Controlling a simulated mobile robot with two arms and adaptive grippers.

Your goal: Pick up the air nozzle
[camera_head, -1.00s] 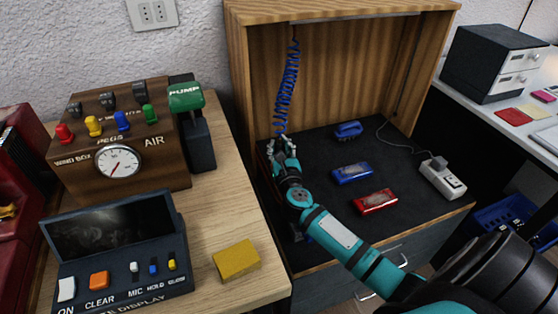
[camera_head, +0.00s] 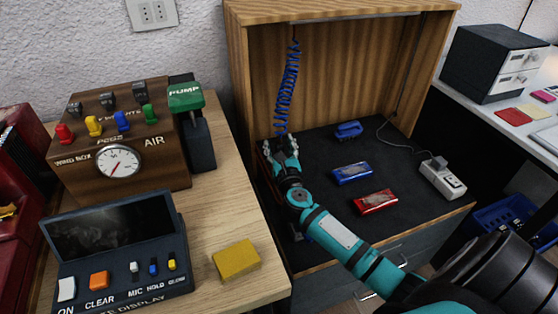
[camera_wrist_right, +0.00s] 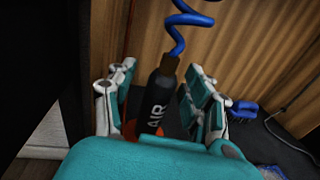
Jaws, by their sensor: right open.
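The air nozzle (camera_wrist_right: 157,95) is a black cylinder marked AIR, with an orange part low down, on the end of a coiled blue hose (camera_head: 287,85). In the right wrist view it stands nearly upright, leaning slightly, between the fingers of my right gripper (camera_wrist_right: 160,98). The fingers are open on both sides, with visible gaps to the nozzle. In the head view my right gripper (camera_head: 280,146) is at the hose's lower end, inside the wooden cabinet, and hides the nozzle. My left gripper does not show.
The cabinet's wooden left wall (camera_head: 240,80) is close to my right gripper. A blue brush (camera_head: 348,130), a blue pack (camera_head: 352,173), a red pack (camera_head: 376,201) and a white power strip (camera_head: 443,179) lie on the dark cabinet floor. A console desk stands at left.

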